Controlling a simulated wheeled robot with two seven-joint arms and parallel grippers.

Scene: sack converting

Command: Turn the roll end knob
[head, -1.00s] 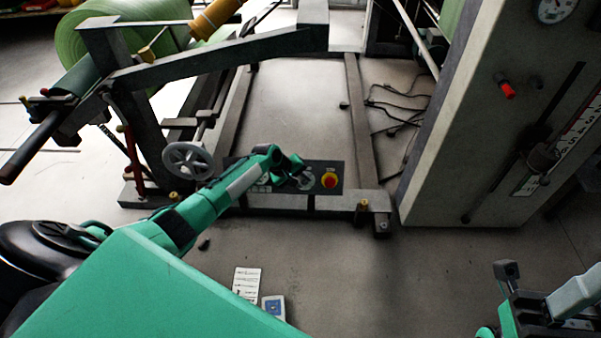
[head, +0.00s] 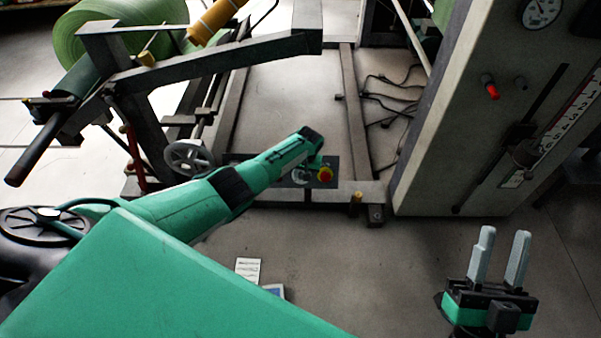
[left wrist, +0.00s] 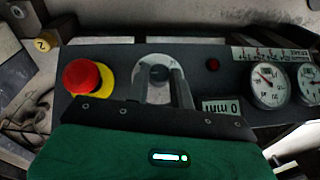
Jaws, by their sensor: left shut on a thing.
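The roll end knob (left wrist: 158,73) is a dark round knob on a pale round dial plate (left wrist: 152,64) in the left wrist view. It sits on a dark control panel, beside a red mushroom button with a yellow collar (left wrist: 84,77). My left gripper (left wrist: 161,86) is shut on the knob, one grey finger on each side. In the head view my left arm reaches over the panel (head: 335,163) and hides much of it, and I cannot make out the fingertips there. My right gripper (head: 504,238) is open and empty, fingers up, at the lower right.
Gauges (left wrist: 267,85) and a small red lamp (left wrist: 212,65) sit on the panel. A handwheel (head: 188,157) stands left of it. A tall grey cabinet (head: 450,150) stands at the right. Cables (head: 390,98) lie on the floor behind. The floor before the frame is mostly clear.

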